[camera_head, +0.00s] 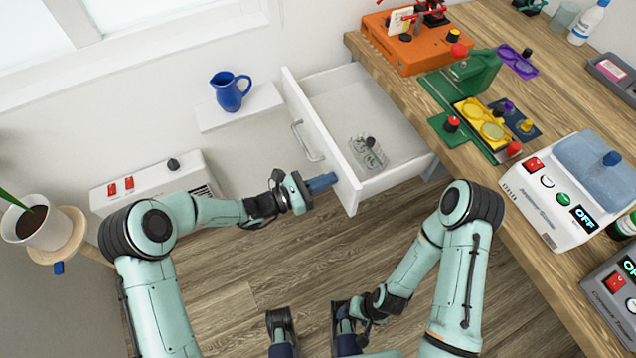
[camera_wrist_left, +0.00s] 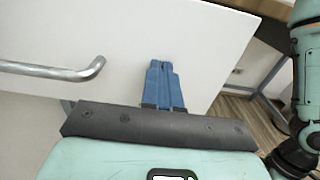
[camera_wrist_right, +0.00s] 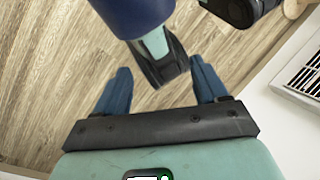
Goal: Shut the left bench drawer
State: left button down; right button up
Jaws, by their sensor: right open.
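The left bench drawer (camera_head: 340,95) is white and stands pulled well out from the left side of the wooden bench (camera_head: 475,160). Its front has a metal bar handle (camera_head: 306,142), which also shows in the left wrist view (camera_wrist_left: 60,70). My left gripper (camera_head: 330,180) has its blue fingers together and empty. They are at the outer face of the drawer front, near its lower end and beside the handle; I cannot tell whether they touch. My right gripper (camera_wrist_right: 160,72) is open and empty, low near my own base, away from the drawer.
A clear container (camera_head: 368,153) lies inside the drawer. A blue jug (camera_head: 230,91) stands on a white wall shelf (camera_head: 240,108). A white box with red switches (camera_head: 150,182) and a potted plant (camera_head: 33,222) are at left. Devices, including an orange one (camera_head: 418,50), crowd the bench top.

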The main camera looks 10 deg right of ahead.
pick_arm(q)
jog(key=b+x, duration=0.1)
jog(key=x, duration=0.4)
jog(key=b+x, duration=0.2)
jog(key=x, duration=0.4)
jog(key=shift+d+f, duration=0.15)
jog(key=shift+f, duration=0.1)
jog(key=b+x, duration=0.4)
jog(key=x, duration=0.7)
jog(key=shift+d, duration=0.1)
jog(key=shift+w+d+b, duration=0.15)
jog(key=shift+d+b, duration=0.1)
jog(key=shift+b, duration=0.1)
jog(key=shift+r, duration=0.25)
pick_arm(e)
jog(key=w+d+f+t+h, duration=0.1)
jog(key=w+d+f+t, duration=0.2)
jog(key=w+f, duration=0.5)
jog(key=shift+w+d+f+m, duration=0.35)
jog(key=shift+w+d, duration=0.1)
jog(key=shift+w, duration=0.25)
pick_arm(q)
jog(key=shift+d+r, duration=0.1)
jog(key=shift+r, duration=0.1)
pick_arm(e)
jog(key=shift+s, duration=0.1)
